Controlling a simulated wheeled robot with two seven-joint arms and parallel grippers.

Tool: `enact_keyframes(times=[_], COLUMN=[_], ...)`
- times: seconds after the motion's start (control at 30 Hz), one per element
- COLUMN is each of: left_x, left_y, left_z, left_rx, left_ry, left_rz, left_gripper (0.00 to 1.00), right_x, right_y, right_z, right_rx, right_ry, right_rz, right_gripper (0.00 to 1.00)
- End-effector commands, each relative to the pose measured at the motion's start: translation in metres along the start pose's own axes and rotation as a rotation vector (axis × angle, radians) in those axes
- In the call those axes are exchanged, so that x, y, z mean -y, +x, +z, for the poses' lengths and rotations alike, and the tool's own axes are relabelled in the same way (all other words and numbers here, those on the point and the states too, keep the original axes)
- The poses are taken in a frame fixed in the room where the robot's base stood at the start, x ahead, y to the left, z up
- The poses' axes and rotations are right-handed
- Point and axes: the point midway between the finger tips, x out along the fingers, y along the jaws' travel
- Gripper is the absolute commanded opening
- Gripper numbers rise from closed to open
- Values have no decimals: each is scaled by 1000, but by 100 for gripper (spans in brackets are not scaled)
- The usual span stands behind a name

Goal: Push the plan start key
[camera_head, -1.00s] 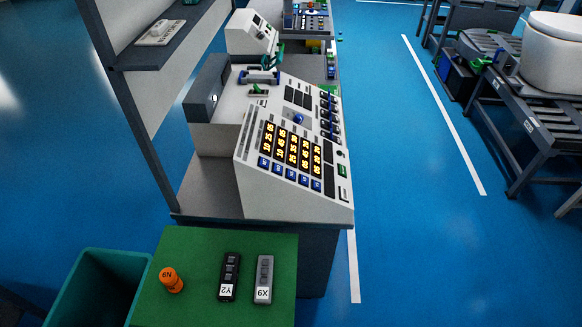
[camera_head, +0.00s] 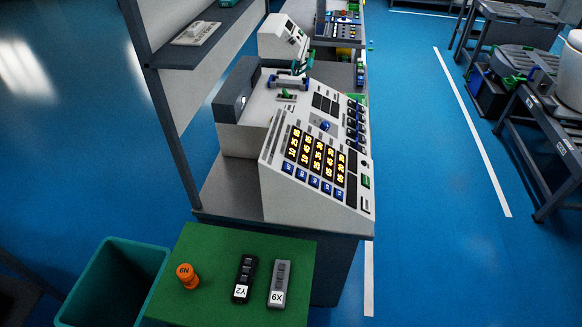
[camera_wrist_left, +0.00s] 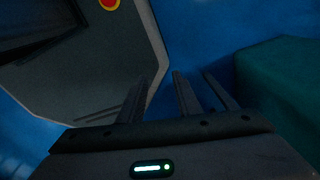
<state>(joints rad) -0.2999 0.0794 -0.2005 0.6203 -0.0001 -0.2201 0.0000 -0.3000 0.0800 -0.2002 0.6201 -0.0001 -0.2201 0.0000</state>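A white sloped control panel (camera_head: 290,199) stands on a grey bench in the middle of the head view. It carries glowing yellow digit displays (camera_head: 315,156), a row of blue keys (camera_head: 314,182) below them, a green key (camera_head: 366,182) at the right edge and a blue knob (camera_head: 325,126) above. I cannot read which key is plan start. My left gripper (camera_wrist_left: 162,82) shows only in the left wrist view. Its fingers are apart with nothing between them, away from the panel. My right gripper is in neither view.
A green tabletop (camera_head: 213,258) in front holds an orange 6N piece (camera_head: 187,276), a black remote (camera_head: 244,278) and a grey remote (camera_head: 280,283). A teal bin (camera_head: 117,279) stands left. A shelf post (camera_head: 170,130) rises left of the panel. Blue floor is open at right.

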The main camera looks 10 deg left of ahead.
Motion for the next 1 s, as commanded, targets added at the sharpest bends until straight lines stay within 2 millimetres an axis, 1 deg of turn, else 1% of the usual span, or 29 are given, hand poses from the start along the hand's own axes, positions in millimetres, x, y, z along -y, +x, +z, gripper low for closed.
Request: enact_keyframes(times=[0.37, 0.47, 0.5, 1.0], left_x=[0, 0, 0, 0], left_y=[0, 0, 0, 0], left_z=[0, 0, 0, 0], left_rx=[0, 0, 0, 0], left_ry=[-1, -1, -1, -1], left_rz=[0, 0, 0, -1], left_gripper=[31, 10, 0, 0], right_x=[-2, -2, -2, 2], right_y=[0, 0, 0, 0], right_z=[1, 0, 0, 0], right_rx=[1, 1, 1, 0], right_ry=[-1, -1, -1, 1], right_rz=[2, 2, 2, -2], right_gripper=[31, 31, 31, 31])
